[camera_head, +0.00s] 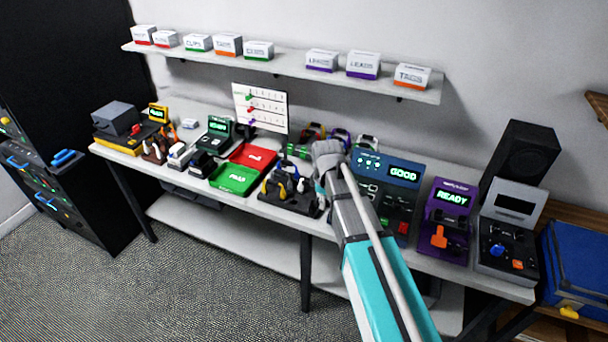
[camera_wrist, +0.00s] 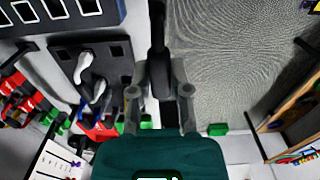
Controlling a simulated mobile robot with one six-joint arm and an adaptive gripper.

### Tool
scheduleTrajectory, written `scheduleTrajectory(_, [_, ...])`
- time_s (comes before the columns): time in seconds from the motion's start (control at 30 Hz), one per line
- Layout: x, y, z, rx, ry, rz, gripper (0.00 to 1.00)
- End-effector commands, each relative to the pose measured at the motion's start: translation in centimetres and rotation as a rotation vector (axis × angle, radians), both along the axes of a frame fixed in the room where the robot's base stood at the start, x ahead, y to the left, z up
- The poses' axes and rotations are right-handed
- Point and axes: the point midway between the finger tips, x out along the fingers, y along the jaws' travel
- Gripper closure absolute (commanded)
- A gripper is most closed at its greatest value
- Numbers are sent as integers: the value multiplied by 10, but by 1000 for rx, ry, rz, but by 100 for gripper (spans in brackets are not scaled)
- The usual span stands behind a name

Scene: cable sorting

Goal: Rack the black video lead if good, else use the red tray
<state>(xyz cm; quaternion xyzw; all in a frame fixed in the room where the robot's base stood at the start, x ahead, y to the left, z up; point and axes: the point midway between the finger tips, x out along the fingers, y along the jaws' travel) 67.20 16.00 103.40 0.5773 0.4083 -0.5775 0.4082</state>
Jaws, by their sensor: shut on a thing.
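A black lead (camera_wrist: 158,35) is between the fingers of my gripper (camera_wrist: 159,92) in the wrist view, its dark length running up the picture. In the head view my gripper (camera_head: 326,165) is above the bench, left of the blue tester. I cannot make out the held lead there. The tester (camera_head: 385,185) reads GOOD in green. The red tray (camera_head: 254,157) lies flat behind the green tray (camera_head: 234,178), left of my gripper. A black stand (camera_head: 290,203) with yellow and white leads is in front of the gripper. It may be the holed black block (camera_wrist: 122,78) in the wrist view.
A purple unit (camera_head: 447,212) reading READY and a grey unit (camera_head: 508,245) stand to the right. A chart board (camera_head: 260,107) stands at the back. Labelled boxes (camera_head: 363,64) line the wall shelf. Several bundled leads (camera_head: 340,136) are behind my gripper. The bench is crowded.

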Motion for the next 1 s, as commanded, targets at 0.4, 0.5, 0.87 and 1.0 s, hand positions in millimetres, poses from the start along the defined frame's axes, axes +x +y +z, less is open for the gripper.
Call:
scheduleTrajectory(0.4, [57,28,-3,0,0,-2,100])
scheduleTrajectory(0.5, [78,40,-4,0,-1,-2,100])
scheduleTrajectory(0.87, [124,68,-7,0,-1,-4,100])
scheduleTrajectory(1.0, [125,69,-7,0,-1,-5,100])
